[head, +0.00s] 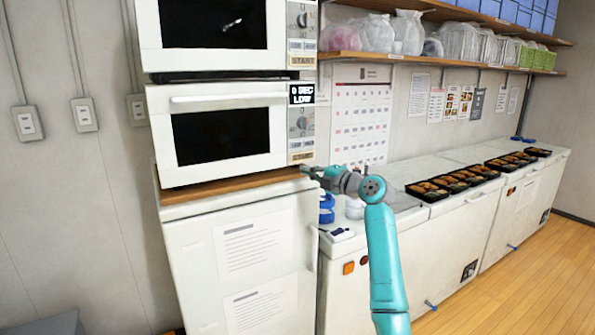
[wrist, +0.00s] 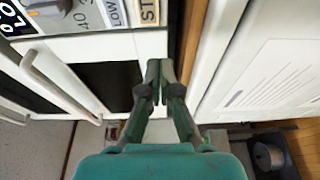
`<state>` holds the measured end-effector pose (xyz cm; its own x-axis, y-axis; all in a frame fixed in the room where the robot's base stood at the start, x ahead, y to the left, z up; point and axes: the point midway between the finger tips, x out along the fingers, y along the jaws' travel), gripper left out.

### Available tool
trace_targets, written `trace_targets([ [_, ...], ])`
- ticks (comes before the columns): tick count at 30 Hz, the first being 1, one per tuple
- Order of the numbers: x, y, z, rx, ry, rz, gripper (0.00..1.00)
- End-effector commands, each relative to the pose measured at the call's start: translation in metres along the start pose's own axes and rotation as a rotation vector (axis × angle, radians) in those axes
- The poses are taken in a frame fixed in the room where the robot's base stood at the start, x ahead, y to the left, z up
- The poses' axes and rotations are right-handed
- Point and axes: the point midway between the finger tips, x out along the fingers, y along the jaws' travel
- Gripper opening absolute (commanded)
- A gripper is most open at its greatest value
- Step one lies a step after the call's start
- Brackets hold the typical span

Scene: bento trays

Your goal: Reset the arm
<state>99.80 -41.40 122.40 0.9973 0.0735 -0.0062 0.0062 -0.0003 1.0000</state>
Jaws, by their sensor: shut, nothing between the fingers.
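My gripper (wrist: 160,66) is shut and empty in the wrist view, its two fingertips together. In the head view my gripper (head: 306,170) is at the end of my teal arm, beside the lower right corner of the lower microwave (head: 222,135). The microwave's door handle and dark window show at the left of the wrist view. I cannot tell whether the fingertips touch the microwave.
The microwave stands on a wooden board (head: 235,188) on a white refrigerator (head: 240,260). Another microwave (head: 215,35) is above. White chest freezers (head: 470,215) run along the wall, with several bento trays (head: 428,192) on top. The wooden floor (head: 540,270) at right is clear.

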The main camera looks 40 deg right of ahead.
Motion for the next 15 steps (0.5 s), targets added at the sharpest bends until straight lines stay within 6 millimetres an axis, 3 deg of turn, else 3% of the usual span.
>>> trace_targets([
  [6, -0.031, 0.0, 0.017, -0.001, -0.003, 0.001, 0.0],
  [15, -0.045, 0.0, 0.024, 0.0, 0.0, 0.0, 0.0],
])
